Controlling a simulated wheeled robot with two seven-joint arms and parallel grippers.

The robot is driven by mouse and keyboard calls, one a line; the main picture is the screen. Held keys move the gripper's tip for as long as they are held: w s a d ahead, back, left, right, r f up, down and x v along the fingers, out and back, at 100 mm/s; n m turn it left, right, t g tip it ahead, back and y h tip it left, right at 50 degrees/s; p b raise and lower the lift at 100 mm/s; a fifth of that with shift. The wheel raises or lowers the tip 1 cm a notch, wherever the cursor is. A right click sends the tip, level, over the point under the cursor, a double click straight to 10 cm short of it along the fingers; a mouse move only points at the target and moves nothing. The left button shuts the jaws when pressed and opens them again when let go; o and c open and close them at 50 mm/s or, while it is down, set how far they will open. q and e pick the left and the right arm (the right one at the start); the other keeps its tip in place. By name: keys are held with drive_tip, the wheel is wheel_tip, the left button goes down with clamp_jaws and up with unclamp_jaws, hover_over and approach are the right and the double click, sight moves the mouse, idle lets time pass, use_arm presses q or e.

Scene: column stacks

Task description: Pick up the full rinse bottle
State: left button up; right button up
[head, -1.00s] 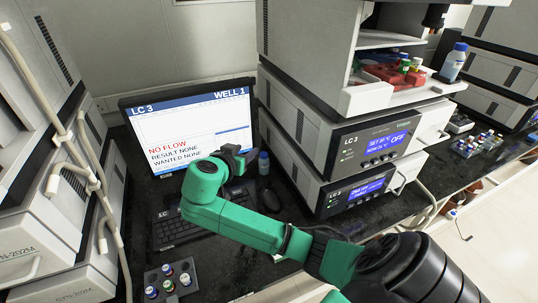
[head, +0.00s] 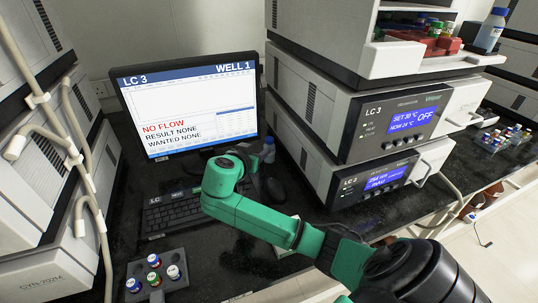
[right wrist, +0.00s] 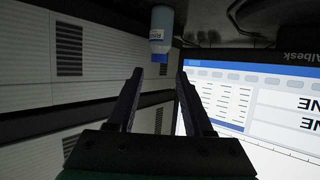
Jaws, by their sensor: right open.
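A small bottle (head: 269,152) with a blue cap stands on the black bench between the monitor and the LC 3 stack, partly hidden by my right gripper (head: 249,160). In the right wrist view the bottle (right wrist: 161,24) appears upside down, with pale blue contents and a white label. It lies beyond the open, empty fingers of my right gripper (right wrist: 159,74), apart from them. A larger blue-capped bottle (head: 489,33) stands on the LC 3 stack at the upper right. My left gripper is out of view.
The monitor (head: 190,105) reads "NO FLOW", with a keyboard (head: 172,216) before it. A grey rack (head: 172,284) of capped vials sits at the front left. The LC 3 modules (head: 345,125) rise close on the right. Hoses (head: 78,165) hang at left.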

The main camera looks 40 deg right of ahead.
sight(268, 142)
drive_tip(key=p+x, duration=0.1)
drive_tip(key=x, duration=1)
drive_tip(key=shift+d, duration=0.3)
drive_tip(key=shift+r, duration=0.15)
drive_tip(key=c, duration=0.8)
